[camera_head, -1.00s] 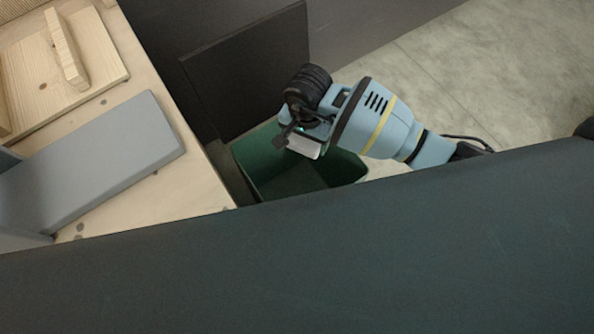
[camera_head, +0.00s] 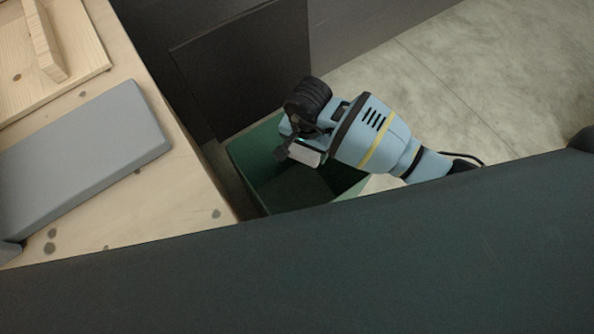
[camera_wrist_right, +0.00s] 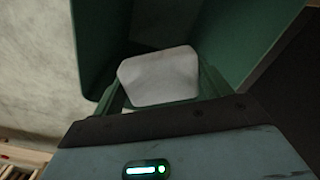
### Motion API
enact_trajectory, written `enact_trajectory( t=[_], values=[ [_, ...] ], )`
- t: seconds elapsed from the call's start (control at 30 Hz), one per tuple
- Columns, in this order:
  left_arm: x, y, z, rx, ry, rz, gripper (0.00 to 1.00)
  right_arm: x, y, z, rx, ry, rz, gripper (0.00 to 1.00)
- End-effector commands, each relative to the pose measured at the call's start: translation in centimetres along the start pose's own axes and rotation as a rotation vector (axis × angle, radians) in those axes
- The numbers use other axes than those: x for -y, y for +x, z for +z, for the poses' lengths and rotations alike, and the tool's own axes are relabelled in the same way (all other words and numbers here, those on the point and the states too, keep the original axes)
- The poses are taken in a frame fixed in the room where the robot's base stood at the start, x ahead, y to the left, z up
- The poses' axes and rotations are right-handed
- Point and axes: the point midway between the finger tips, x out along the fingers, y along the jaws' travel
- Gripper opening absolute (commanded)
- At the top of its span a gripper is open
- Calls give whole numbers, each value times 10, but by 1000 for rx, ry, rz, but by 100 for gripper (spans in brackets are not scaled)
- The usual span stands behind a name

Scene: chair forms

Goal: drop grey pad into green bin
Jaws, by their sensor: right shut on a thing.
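The grey pad (camera_wrist_right: 158,76) is pale and block-like, held at the tip of my right gripper (camera_head: 297,146). In the head view the pad (camera_head: 304,155) shows as a small whitish piece below the gripper. The right gripper is shut on it. The green bin (camera_head: 248,160) stands open on the floor beside the workbench, and the gripper with the pad is over its opening. In the wrist view the bin's green walls (camera_wrist_right: 235,35) are beyond and around the pad. My left gripper is not in view.
A wooden workbench (camera_head: 190,190) at left carries a large flat grey slab (camera_head: 85,145) and a wooden panel with a strip (camera_head: 45,45). A dark upright panel (camera_head: 245,70) stands behind the bin. Pale floor at right is clear.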

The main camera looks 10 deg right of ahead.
Motion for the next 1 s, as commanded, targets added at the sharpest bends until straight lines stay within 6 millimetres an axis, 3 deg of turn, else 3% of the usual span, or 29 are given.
enact_trajectory(
  t=[0.03,0.07,0.23,0.57,1.0],
  values=[
    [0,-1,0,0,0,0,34,0,0,0,0,0,-1,47],
    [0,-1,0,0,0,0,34,0,0,0,0,0,0,78],
    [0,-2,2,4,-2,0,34,0,0,0,0,0,0,100],
    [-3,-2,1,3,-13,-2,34,1,-8,-1,-2,0,-2,100],
    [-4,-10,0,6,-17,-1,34,0,-70,-1,-2,0,-2,100]
  ],
)
